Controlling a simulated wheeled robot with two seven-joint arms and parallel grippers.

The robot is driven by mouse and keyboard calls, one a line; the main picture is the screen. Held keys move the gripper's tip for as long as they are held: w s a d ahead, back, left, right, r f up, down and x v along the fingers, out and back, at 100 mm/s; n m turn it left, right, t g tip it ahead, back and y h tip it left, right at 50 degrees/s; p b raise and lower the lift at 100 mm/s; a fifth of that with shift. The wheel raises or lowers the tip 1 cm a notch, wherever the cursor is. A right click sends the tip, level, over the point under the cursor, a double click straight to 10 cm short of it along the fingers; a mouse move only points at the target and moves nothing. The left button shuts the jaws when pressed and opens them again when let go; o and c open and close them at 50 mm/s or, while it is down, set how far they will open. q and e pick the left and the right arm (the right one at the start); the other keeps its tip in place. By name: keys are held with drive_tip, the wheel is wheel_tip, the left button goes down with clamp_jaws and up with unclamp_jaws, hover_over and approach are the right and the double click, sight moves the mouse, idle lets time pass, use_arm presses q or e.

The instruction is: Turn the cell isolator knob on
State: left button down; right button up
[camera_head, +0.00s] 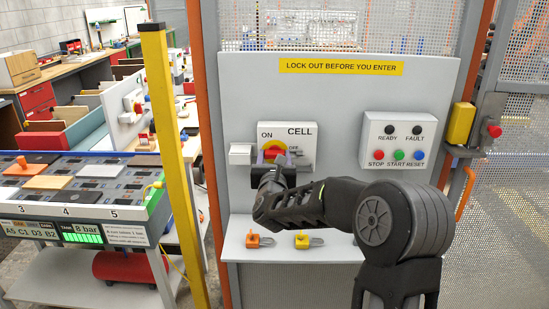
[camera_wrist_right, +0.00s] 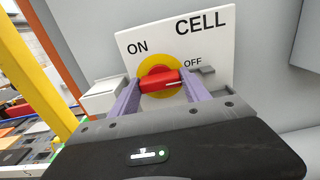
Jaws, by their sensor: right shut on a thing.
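The cell isolator knob (camera_head: 276,150) is a red handle on a yellow disc, on a white box (camera_head: 301,133) marked CELL, ON and OFF. In the right wrist view the knob (camera_wrist_right: 158,82) lies between the two purple fingers of my right gripper (camera_wrist_right: 160,88). The fingers are shut on the handle's two ends. A white mark on the handle sits at its right end, on the OFF side. In the head view my right gripper (camera_head: 273,163) covers the lower part of the knob. My left gripper is not in view.
A button box (camera_head: 397,138) with READY and FAULT lamps and STOP, START and RESET buttons is to the right. An orange padlock (camera_head: 255,240) and a yellow padlock (camera_head: 303,240) lie on the ledge below. A yellow post (camera_head: 160,120) stands left of the panel.

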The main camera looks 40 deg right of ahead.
drive_tip(key=shift+f+n+b, duration=0.15)
drive_tip(key=shift+n+b, duration=0.25)
drive_tip(key=shift+b, duration=0.75)
drive_tip(key=n+b, duration=0.3)
drive_tip(key=b, duration=0.2)
drive_tip(key=shift+a, duration=0.1)
drive_tip(key=shift+n+b, duration=0.85)
drive_tip(key=shift+n, duration=0.25)
drive_tip(key=n+b, duration=0.1)
drive_tip(key=n, duration=0.1)
drive_tip(key=shift+n, duration=0.4)
drive_tip(key=n, duration=0.2)
drive_tip(key=shift+n, duration=0.4)
drive_tip(key=n, duration=0.2)
drive_tip(key=shift+n, duration=2.2)
